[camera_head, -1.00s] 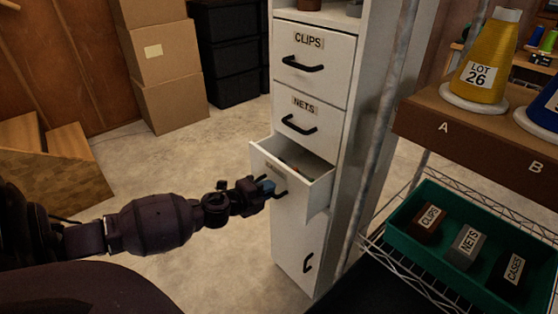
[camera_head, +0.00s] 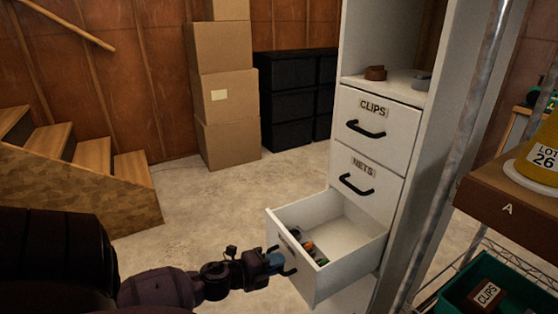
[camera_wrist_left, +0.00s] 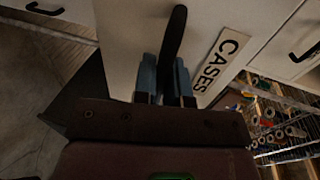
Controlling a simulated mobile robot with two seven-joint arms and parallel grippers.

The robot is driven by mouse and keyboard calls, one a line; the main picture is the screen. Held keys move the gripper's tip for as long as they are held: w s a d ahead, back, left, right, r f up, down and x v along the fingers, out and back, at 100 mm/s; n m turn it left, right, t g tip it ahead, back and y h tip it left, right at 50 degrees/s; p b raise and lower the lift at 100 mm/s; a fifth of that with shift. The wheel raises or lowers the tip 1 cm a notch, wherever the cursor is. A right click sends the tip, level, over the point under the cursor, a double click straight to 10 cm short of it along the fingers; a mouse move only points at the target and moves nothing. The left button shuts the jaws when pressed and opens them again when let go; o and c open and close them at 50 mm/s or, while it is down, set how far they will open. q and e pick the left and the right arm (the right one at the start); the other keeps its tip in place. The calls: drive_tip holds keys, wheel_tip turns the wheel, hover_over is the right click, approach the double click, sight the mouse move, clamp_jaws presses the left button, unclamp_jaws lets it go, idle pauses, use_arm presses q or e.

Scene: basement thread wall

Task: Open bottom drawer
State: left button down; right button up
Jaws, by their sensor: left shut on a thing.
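The bottom drawer (camera_head: 350,232) of the white cabinet stands well out, and some small items (camera_head: 308,246) lie inside it. In the left wrist view its front (camera_wrist_left: 130,30) carries a CASES label (camera_wrist_left: 218,60) beside a black handle (camera_wrist_left: 174,35). My left gripper (camera_head: 280,262) is at the drawer front, its blue fingers shut on the handle. In the left wrist view the fingers (camera_wrist_left: 167,80) sit on both sides of the handle. My right gripper is not in view.
Above are the closed NETS drawer (camera_head: 362,190) and CLIPS drawer (camera_head: 372,128). A metal post (camera_head: 445,160), a brown shelf (camera_head: 500,195) and a green tray (camera_head: 510,280) stand to the right. Stacked cardboard boxes (camera_head: 225,90) and black bins (camera_head: 290,100) are behind. Floor at left is clear.

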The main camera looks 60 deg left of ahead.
use_arm(q)
drive_tip(key=c, duration=1.2)
unclamp_jaws()
drive_tip(key=shift+s+r, duration=0.1)
drive_tip(key=shift+s, duration=0.2)
drive_tip(key=p+v, duration=0.1)
drive_tip(key=v, duration=0.9)
drive_tip(key=shift+s, duration=0.1)
